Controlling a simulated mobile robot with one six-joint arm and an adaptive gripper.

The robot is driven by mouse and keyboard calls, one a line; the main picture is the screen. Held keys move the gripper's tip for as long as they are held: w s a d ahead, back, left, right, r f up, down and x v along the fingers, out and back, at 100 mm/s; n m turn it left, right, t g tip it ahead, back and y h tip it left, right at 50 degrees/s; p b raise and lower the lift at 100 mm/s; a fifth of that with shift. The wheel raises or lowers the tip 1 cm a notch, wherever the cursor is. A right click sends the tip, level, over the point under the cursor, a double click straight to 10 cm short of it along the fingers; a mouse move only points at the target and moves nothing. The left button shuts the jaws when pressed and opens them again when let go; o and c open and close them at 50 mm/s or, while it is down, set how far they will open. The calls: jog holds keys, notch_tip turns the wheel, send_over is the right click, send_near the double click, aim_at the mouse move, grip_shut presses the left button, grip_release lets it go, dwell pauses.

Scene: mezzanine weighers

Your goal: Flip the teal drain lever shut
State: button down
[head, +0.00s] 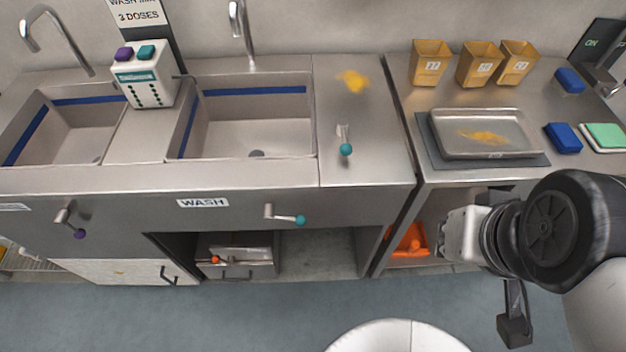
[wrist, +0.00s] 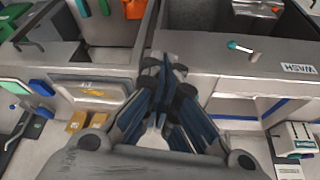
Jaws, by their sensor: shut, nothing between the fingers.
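A lever with a teal knob (head: 300,220) is on the sink's front panel, right of the WASH label (head: 202,202); its arm lies roughly level, pointing right. It also shows in the wrist view, as a teal-tipped lever (wrist: 240,47) near the upside-down label. A second teal-knobbed lever (head: 345,148) stands on the counter top right of the wash basin. My gripper (head: 444,236) is right of the front lever, in front of the right-hand counter, apart from both levers. In the wrist view, its fingers (wrist: 166,68) are shut and empty.
A purple-knobbed lever (head: 79,232) is on the left front panel. A metal tray (head: 483,150), several yellow bins (head: 430,65) and a blue sponge (head: 563,138) sit on the right counter. An orange object (head: 408,242) lies beneath it. The front lever's surroundings look clear.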

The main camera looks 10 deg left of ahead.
aim_at(298, 219)
jog(key=w+d+r+n+h+p, duration=0.1)
jog(key=w+d+n+p, duration=0.15)
jog(key=w, duration=0.35)
jog(key=w+d+r+n+h+p, duration=0.1)
jog(key=w+n+p, duration=0.15)
jog(key=w, duration=0.35)
jog(key=w+a+f+n+t+y+p, duration=0.1)
jog(key=w+a+f+n+p, duration=0.15)
jog(key=w, duration=0.25)
jog(key=w+a+f+n+t+p, duration=0.1)
jog(key=w+f+n+p, duration=0.1)
jog(key=w+n, duration=0.15)
jog(key=w+a+f+n+g+y+p, duration=0.2)
jog(key=a+f+n+y+p, duration=0.25)
jog(key=a+f, duration=0.45)
jog(key=s+a+f+n+g+y+p, duration=0.2)
jog(key=s+a+f+n+g+y, duration=0.1)
jog(key=s+a+f, duration=0.3)
jog(key=shift+s+a+n+g, duration=0.4)
jog(key=shift+s+a+n, duration=0.4)
jog(key=shift+s, duration=0.4)
jog(key=shift+f, duration=0.15)
jog(key=b+x, duration=0.4)
jog(key=x, duration=1)
jog(key=shift+b, duration=0.35)
